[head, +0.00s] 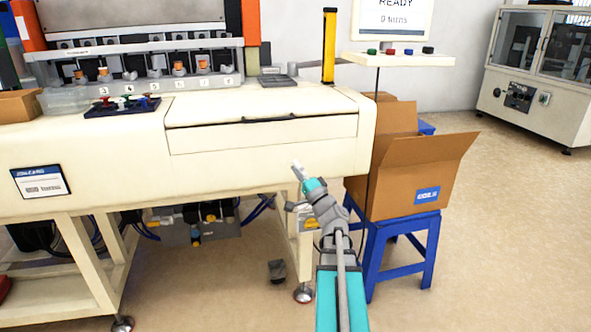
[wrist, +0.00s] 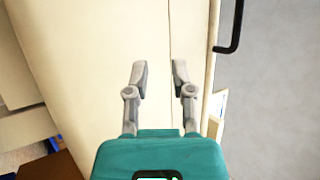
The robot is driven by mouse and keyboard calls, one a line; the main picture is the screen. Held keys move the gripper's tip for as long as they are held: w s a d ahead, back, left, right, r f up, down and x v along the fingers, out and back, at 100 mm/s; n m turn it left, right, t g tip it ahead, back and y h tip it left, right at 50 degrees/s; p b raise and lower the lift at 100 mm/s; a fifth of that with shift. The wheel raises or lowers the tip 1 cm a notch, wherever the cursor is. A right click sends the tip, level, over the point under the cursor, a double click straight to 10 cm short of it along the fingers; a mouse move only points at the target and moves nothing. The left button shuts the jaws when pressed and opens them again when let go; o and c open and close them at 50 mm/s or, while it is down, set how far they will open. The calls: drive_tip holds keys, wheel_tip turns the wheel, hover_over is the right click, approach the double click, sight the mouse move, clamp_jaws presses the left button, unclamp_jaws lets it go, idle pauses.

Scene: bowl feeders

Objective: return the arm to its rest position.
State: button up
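My gripper (head: 298,170) is in front of the cream machine's front panel in the head view, to the left of the cardboard box. In the wrist view my gripper (wrist: 158,76) points at the cream surface, with its two grey fingers apart and nothing between them. My arm rises from the bottom of the head view, with a teal link and grey joints. Whether the fingertips touch the panel cannot be told.
The cream machine (head: 240,165) fills the left and centre, with a dark handle (head: 270,119) on its front. An open cardboard box (head: 410,180) stands on a blue stool (head: 400,235) just right of my arm. Open floor (head: 510,250) lies to the right.

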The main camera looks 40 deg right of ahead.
idle(0.7)
drive_tip(key=w+a+f+n+g+y, duration=0.2)
drive_tip(key=a+f+n+g+y, duration=0.15)
drive_tip(key=a, duration=0.55)
drive_tip(key=w+a+f+n+g+y, duration=0.2)
drive_tip(key=a+f+n+g+y, duration=0.15)
drive_tip(key=a, duration=0.45)
drive_tip(key=w+a+f+n+g+y, duration=0.2)
drive_tip(key=a+f+n+g+y, duration=0.15)
drive_tip(key=a, duration=0.55)
drive_tip(key=s+a+f+n+g+h, duration=0.2)
drive_tip(key=s+a+f+n+g, duration=0.1)
drive_tip(key=a+f+g, duration=0.55)
drive_tip(key=s+a+f+n+g+h+p, duration=0.1)
drive_tip(key=s+a+f+n+g+h, duration=0.1)
drive_tip(key=s+a+f+g+h, duration=0.5)
wheel_tip(320, 180, up, 37)
drive_tip(key=s+d+t+h+p, duration=0.1)
drive_tip(key=s+t+p, duration=0.1)
drive_tip(key=p, duration=3.6)
drive_tip(key=shift+d, duration=0.3)
